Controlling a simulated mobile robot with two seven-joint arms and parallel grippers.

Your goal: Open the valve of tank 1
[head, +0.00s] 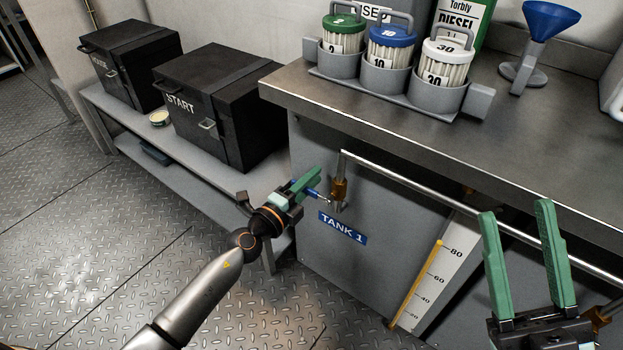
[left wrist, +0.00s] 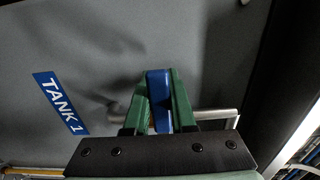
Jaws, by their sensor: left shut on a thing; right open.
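The tank 1 valve is a small brass body (head: 338,192) at the left end of a metal pipe, just above the blue "TANK 1" label (head: 342,228). Its blue handle (head: 312,191) points out to the left of the brass body, across the pipe's short downward end. My left gripper (head: 308,183) is shut on this handle. In the left wrist view the blue handle (left wrist: 158,100) sits between the two green fingers, and the label (left wrist: 60,103) is to the left. My right gripper (head: 516,209) is open and empty, in front of the pipe at the right.
The pipe (head: 430,192) runs right along the cabinet front, below the counter edge (head: 400,140). A level scale (head: 440,265) with a yellow tube stands below. A rack of filters (head: 390,80) and a blue funnel (head: 548,20) are on the counter. Black boxes (head: 222,105) sit on a low bench.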

